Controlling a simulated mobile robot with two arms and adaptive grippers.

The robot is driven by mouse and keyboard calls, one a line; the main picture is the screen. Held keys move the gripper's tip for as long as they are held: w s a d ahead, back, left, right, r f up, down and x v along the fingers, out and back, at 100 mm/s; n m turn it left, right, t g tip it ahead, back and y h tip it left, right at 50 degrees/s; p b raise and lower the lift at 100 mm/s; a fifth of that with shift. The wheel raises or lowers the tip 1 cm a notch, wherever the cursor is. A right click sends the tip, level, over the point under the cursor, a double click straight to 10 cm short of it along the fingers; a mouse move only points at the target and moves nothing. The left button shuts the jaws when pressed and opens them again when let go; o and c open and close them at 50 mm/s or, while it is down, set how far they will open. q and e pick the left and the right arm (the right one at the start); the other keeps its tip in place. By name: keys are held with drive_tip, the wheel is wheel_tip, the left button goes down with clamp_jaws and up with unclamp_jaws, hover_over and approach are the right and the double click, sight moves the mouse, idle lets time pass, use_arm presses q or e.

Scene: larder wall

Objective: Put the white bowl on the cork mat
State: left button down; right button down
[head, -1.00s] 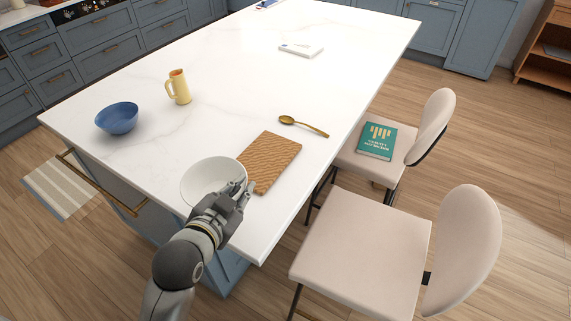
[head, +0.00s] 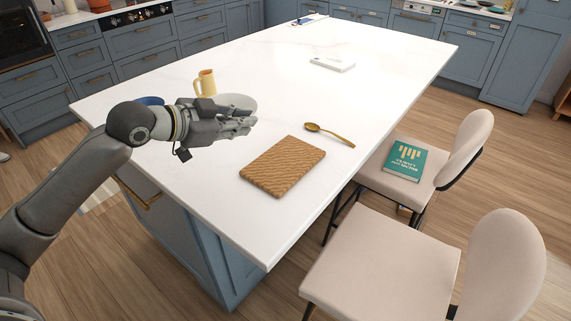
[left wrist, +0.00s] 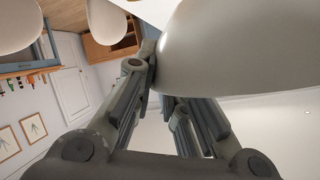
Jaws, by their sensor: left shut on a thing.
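The white bowl (head: 236,101) shows in the head view as a pale rim behind my left gripper (head: 243,124), which hides much of it. In the left wrist view the bowl (left wrist: 235,50) fills the upper right, its wall between the fingers. My left gripper is shut on the bowl and holds it above the island top, up and to the left of the mat in the picture. The brown cork mat (head: 284,166) lies flat and bare near the island's front right edge. My right gripper is not in view.
A gold spoon (head: 330,134) lies just beyond the mat. A yellow jug (head: 206,82) and a mostly hidden blue bowl (head: 151,101) stand behind my arm. A white box (head: 332,63) lies farther back. Two chairs line the right side, one holding a green book (head: 406,160).

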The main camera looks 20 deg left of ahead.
use_arm(q)
drive_tip(key=shift+w+d+r, duration=0.1)
drive_tip(key=shift+w+d, duration=0.1)
drive_tip(key=shift+w, duration=0.05)
drive_tip(key=w+d+f+p, duration=0.1)
drive_tip(key=w+d+f, duration=0.1)
drive_tip(key=d+f, duration=0.1)
drive_tip(key=w+d+f+p, duration=0.1)
drive_tip(key=w+d+f, duration=0.2)
drive_tip(key=d+f, duration=0.1)
drive_tip(key=w+d+f+p, duration=0.2)
drive_tip(key=d+f, duration=0.2)
drive_tip(key=f, duration=0.1)
drive_tip(key=shift+w, duration=0.35)
drive_tip(key=shift+a+f, duration=0.15)
drive_tip(key=shift+f, duration=0.3)
drive_tip(key=c, duration=1.5)
unclamp_jaws()
drive_tip(key=shift+f, duration=0.15)
drive_tip(key=shift+c, duration=0.2)
drive_tip(key=shift+o, duration=0.4)
drive_tip(key=shift+s, duration=0.1)
